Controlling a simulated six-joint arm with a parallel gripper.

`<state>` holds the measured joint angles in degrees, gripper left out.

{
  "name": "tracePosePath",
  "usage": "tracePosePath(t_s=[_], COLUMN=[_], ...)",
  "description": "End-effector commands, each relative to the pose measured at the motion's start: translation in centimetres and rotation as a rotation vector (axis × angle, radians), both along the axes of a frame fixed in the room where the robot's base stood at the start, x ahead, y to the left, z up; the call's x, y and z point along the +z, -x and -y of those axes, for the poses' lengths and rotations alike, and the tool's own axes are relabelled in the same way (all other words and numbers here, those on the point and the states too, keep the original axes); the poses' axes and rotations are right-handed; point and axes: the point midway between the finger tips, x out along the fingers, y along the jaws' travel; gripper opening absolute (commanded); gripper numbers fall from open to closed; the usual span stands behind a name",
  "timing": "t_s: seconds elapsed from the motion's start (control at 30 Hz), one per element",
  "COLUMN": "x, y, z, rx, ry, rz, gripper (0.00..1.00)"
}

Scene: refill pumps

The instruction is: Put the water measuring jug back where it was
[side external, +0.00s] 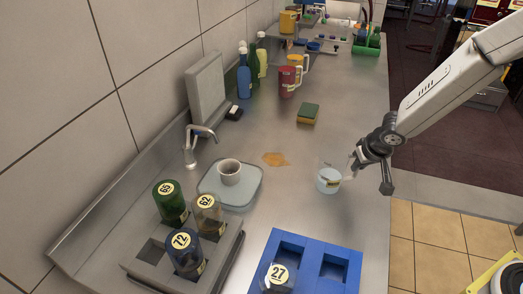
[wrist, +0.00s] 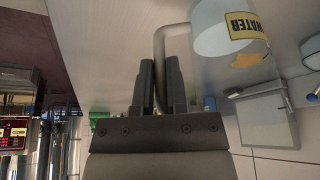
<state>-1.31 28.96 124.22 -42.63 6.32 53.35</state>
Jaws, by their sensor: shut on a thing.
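The water measuring jug (side external: 328,181) is clear, with pale blue water inside, and is at the right side of the steel counter. Its yellow WATER label (wrist: 244,24) shows in the wrist view. My gripper (side external: 368,172) comes from the right and is shut on the jug's handle, which passes between the two fingers in the wrist view (wrist: 158,82). The jug looks about upright. I cannot tell whether its base touches the counter or hangs just above it.
A blue holder (side external: 305,256) with a canister marked 27 is in front. A grey holder (side external: 145,262) holds several numbered canisters. A cup (side external: 230,171) stands on a grey pad near the tap. An orange spill (side external: 275,159) and a sponge (side external: 308,114) lie behind the jug.

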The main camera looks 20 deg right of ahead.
Motion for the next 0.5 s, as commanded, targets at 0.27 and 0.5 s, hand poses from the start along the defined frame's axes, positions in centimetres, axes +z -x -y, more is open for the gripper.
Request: tracePosePath(t_s=[0.27, 0.5], x=[-0.27, -0.26], y=[-0.01, -0.02], z=[0.02, 0.02], rx=[0.0, 0.0], ry=[0.001, 0.001], rz=[0.001, 0.001], gripper=[0.23, 0.52])
